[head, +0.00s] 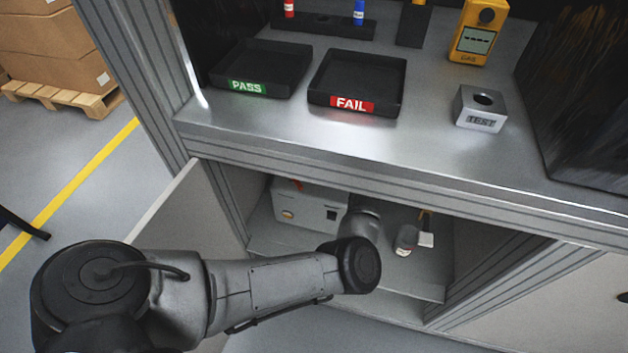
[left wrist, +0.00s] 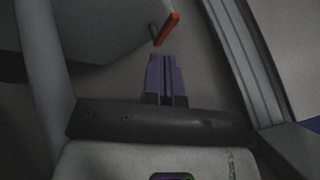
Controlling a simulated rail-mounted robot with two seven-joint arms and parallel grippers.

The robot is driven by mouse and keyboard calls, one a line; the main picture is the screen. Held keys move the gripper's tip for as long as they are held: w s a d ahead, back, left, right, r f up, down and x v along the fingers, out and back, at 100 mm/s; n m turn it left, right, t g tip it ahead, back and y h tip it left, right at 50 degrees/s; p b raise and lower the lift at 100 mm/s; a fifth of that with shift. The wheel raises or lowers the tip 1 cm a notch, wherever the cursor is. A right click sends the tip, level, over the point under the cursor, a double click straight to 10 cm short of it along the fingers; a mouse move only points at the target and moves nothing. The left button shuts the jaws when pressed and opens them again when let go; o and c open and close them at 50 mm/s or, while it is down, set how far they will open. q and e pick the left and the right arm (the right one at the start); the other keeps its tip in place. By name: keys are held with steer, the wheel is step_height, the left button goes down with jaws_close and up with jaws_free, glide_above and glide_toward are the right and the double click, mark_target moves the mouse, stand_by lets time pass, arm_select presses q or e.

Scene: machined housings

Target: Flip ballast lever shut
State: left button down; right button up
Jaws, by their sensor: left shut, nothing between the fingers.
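The lever is orange-red and sits at the top of a pale grey box (head: 312,208) inside the open cabinet under the bench. In the head view only a small part of the lever (head: 298,184) shows. In the left wrist view the lever (left wrist: 168,28) stands out at a slant on a short dark pin, beside a grey body. My left gripper (left wrist: 166,60) is shut and empty, its purple-grey fingertips just below the lever's near end, with a small gap in the picture. In the head view my arm hides the left gripper. My right gripper is not in view.
A small bottle (head: 405,240) and a white-tagged item (head: 426,236) stand on the cabinet shelf (head: 420,284). The open cabinet door (head: 185,215) is at the left. The bench above holds a PASS tray (head: 248,88), a FAIL tray (head: 352,103) and a TEST block (head: 480,122).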

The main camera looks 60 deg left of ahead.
mark_target(296, 183)
arm_select(q)
steer(key=b+x, duration=0.3)
steer(key=x, duration=0.5)
steer(key=shift+s+f+b, duration=0.1)
steer(key=shift+f+b, duration=0.15)
steer(key=shift+b, duration=0.15)
steer(key=shift+s+a+f, duration=0.25)
steer(key=shift+s+f, duration=0.1)
steer(key=shift+f, duration=0.1)
